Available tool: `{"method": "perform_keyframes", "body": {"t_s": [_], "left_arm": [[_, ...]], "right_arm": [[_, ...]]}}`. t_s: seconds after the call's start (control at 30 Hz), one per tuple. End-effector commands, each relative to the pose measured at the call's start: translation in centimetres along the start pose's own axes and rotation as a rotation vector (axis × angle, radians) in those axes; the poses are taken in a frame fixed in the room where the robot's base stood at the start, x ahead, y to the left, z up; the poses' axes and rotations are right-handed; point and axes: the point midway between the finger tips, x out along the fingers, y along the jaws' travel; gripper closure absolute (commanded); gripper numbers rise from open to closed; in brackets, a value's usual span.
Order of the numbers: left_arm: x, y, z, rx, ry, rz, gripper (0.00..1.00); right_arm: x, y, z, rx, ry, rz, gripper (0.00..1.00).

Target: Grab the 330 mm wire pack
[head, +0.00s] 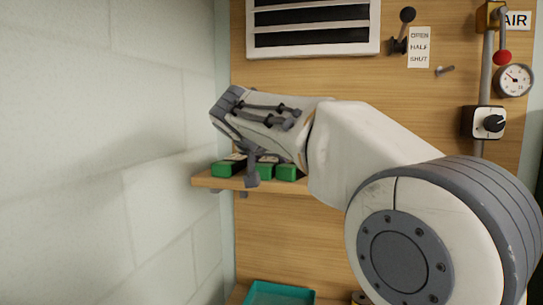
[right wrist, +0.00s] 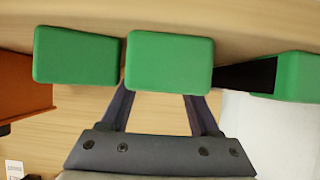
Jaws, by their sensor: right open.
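Three green packs stand in a row on a small wooden shelf (head: 205,181): a left one (head: 226,169), a middle one (head: 265,171) and a right one (head: 287,173). No length marking is readable, so I cannot tell which is the 330 mm wire pack. My right gripper (head: 252,178) is at the shelf front, near the middle pack. In the right wrist view, its open fingers (right wrist: 160,106) reach toward the central green pack (right wrist: 168,62), which hides their tips. I cannot tell whether they touch it. My left gripper is out of view.
In the right wrist view, green packs stand close on both sides, one left (right wrist: 76,55) and one right (right wrist: 297,77). A pale block wall (head: 160,120) is left of the shelf. A teal tray (head: 280,293) lies below. A gauge (head: 514,81) and knob (head: 493,123) are at right.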

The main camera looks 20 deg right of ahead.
Motion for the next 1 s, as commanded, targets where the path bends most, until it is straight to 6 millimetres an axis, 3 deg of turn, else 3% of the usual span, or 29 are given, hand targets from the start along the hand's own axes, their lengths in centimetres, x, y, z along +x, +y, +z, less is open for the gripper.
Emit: {"method": "perform_keyframes", "body": {"t_s": [0.27,0.3,0.43,0.47,1.0], "left_arm": [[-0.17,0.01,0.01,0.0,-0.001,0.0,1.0],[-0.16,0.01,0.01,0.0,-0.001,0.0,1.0],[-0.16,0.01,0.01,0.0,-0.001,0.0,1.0],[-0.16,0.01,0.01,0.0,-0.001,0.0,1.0],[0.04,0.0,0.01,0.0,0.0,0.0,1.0]], "right_arm": [[0.57,0.0,0.06,0.001,0.001,-0.001,0.38],[0.56,0.0,0.06,0.001,0.001,-0.001,0.45],[0.55,0.0,0.05,0.001,0.001,-0.001,0.95],[0.54,0.0,0.05,0.001,0.001,-0.001,1.0],[0.05,-0.02,-0.93,0.003,0.007,-0.002,1.0]]}}
